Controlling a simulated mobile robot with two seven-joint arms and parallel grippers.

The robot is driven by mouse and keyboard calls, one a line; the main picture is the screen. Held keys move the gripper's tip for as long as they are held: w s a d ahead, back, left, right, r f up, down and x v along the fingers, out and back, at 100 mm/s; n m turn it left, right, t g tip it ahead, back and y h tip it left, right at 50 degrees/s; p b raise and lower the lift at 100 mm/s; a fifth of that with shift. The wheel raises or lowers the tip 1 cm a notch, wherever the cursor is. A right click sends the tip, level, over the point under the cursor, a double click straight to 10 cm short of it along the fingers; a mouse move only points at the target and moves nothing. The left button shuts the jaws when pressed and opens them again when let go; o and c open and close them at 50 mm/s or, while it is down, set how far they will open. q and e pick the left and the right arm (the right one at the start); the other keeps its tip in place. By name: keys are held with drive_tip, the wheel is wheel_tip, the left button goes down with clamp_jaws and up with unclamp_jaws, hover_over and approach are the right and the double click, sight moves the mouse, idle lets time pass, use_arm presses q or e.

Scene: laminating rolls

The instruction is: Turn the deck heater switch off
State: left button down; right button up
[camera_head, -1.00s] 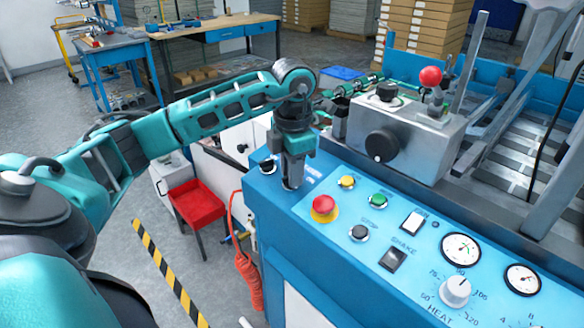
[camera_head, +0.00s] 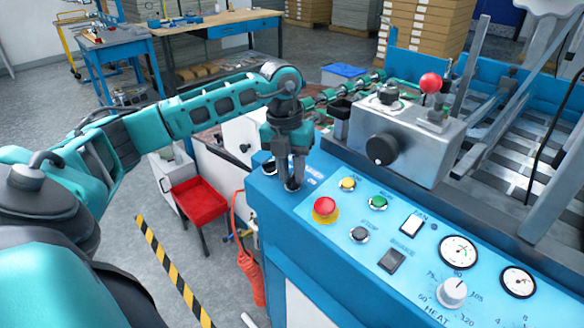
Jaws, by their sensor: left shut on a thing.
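The blue control panel (camera_head: 330,232) of the machine runs from the centre to the lower right. My left gripper (camera_head: 291,184) points down at the far left corner of this panel. It is shut on a small dark round control there, which I take to be the deck heater switch. The fingers cover most of this switch, so its setting cannot be read. My right gripper is not in view.
Close to the gripper are a red mushroom button (camera_head: 325,206), a yellow button (camera_head: 347,184) and a green button (camera_head: 378,202). A grey metal box (camera_head: 418,147) with a black knob stands behind. A red tray (camera_head: 199,202) is at left.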

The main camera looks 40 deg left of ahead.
use_arm(q)
drive_tip(key=shift+n, duration=0.4)
drive_tip(key=c, duration=1.2)
unclamp_jaws()
wheel_tip(320, 180, up, 13)
drive_tip(key=a, duration=0.1)
drive_tip(key=shift+s+a+p, duration=0.2)
drive_tip(key=shift+s+p, duration=0.1)
drive_tip(key=shift+p, duration=0.05)
drive_tip(key=shift+f, duration=0.1)
